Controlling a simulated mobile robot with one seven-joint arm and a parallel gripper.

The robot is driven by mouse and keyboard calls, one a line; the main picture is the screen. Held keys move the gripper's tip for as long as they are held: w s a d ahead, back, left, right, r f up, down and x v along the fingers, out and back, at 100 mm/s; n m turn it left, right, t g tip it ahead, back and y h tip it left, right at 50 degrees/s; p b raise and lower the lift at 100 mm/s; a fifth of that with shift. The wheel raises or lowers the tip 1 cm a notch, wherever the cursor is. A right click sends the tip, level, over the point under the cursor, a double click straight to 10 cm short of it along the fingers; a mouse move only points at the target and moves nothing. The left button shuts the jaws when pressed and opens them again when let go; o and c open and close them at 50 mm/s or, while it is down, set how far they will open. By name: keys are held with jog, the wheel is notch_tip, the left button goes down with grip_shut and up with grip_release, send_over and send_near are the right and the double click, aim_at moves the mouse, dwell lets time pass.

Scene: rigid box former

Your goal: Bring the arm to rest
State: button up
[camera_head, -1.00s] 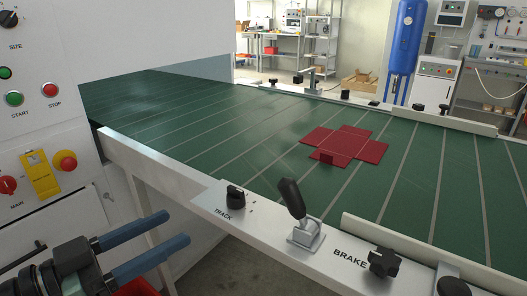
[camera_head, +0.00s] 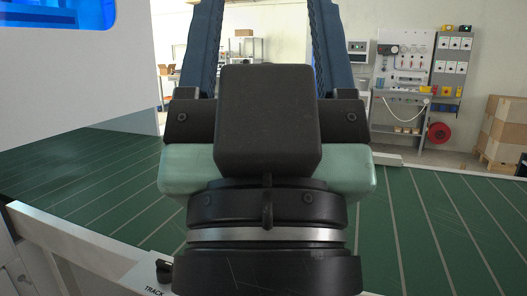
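My gripper (camera_head: 264,18) fills the middle of the head view, raised close to the camera and pointing up and away. Its two dark blue fingers stand wide apart. Background shows between them, and nothing is held in the part I see. The fingertips reach the top edge of the picture. The black and pale green gripper body and the wrist below it hide much of the conveyor behind.
The green conveyor (camera_head: 430,235) with pale stripes runs behind my arm on both sides. The white machine housing (camera_head: 75,85) stands at the left. The TRACK knob (camera_head: 163,270) is on the front rail. Cardboard boxes (camera_head: 505,130) stand at the far right.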

notch_tip(320, 180, up, 24)
jog(key=p, duration=2)
jog(key=shift+w+f+p, duration=0.2)
jog(key=shift+f+p, duration=0.05)
jog(key=shift+p, duration=0.15)
